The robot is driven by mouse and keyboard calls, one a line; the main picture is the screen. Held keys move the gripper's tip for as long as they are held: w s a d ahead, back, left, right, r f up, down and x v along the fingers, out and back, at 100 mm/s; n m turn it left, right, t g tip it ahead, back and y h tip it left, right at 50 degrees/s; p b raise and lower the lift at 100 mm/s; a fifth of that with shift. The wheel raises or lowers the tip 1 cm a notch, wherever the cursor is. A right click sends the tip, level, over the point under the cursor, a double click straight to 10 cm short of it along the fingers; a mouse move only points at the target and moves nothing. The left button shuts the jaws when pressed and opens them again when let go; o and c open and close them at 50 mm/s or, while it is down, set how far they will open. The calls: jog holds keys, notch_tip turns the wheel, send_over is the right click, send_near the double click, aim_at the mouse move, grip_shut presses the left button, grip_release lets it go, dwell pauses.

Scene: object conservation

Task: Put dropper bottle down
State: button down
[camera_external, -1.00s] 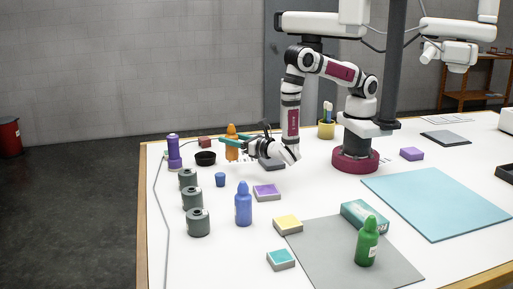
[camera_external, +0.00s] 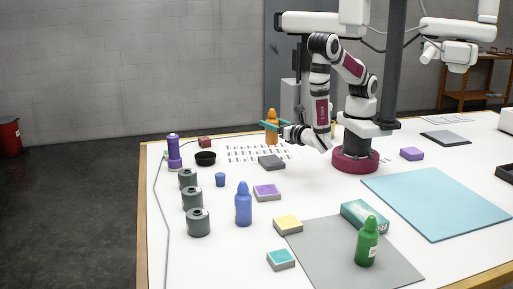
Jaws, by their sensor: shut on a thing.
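An orange dropper bottle (camera_external: 272,138) is upright between the teal fingers of my gripper (camera_external: 271,125). My gripper is shut on it around its middle. The bottle appears near the back edge of the white table, by a printed sheet (camera_external: 240,154). I cannot tell for sure whether its base is clear of the table. A blue dropper bottle (camera_external: 243,207) stands at the middle front. A green dropper bottle (camera_external: 367,244) stands on a grey mat (camera_external: 325,262) at the front right.
Below my gripper lies a dark grey block (camera_external: 271,162). A black bowl (camera_external: 205,158), a purple bottle (camera_external: 173,154) and several grey-green canisters (camera_external: 192,199) stand at the left. Purple (camera_external: 266,192) and yellow (camera_external: 288,225) blocks lie in the middle. A turquoise mat (camera_external: 435,200) is bare at the right.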

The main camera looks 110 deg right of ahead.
aim_at(276, 141)
notch_tip(276, 141, down, 6)
jog(key=shift+f, duration=0.1)
jog(key=shift+c, duration=1.2)
grip_release()
jog(key=shift+a, duration=0.1)
jog(key=v, duration=1.1)
jog(key=shift+s+a, duration=0.15)
jog(key=shift+a, duration=0.25)
